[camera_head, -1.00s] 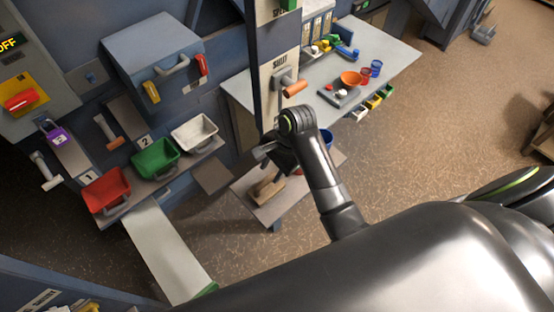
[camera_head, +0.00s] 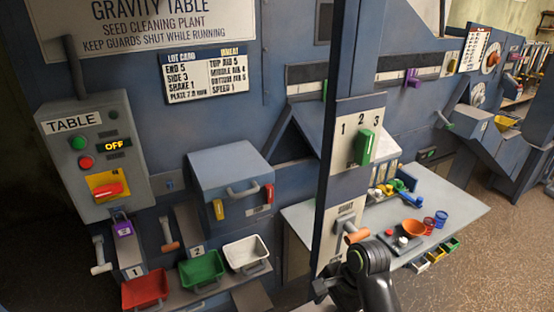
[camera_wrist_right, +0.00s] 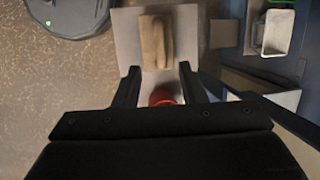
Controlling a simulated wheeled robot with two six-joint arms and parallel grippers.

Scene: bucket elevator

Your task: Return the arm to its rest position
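My right arm shows at the bottom of the head view, its dark gripper (camera_head: 326,290) low beside the post with the orange-handled lever (camera_head: 355,235). The gripper's fingers are partly cut off there. In the right wrist view the gripper (camera_wrist_right: 158,82) is open, its two black fingers apart with nothing held between them. Beyond the fingers lie a tan block-like thing (camera_wrist_right: 155,42) and a red round thing (camera_wrist_right: 163,97), partly hidden by the gripper body. Both appear to be on a pale shelf (camera_wrist_right: 125,42). My left gripper is not in view.
The post with a green 1-2-3 switch (camera_head: 365,147) stands close to my right arm. Left are red (camera_head: 145,291), green (camera_head: 201,270) and white (camera_head: 246,254) bins and the TABLE control box (camera_head: 95,155) reading OFF. A worktable (camera_head: 465,205) with small items stands right.

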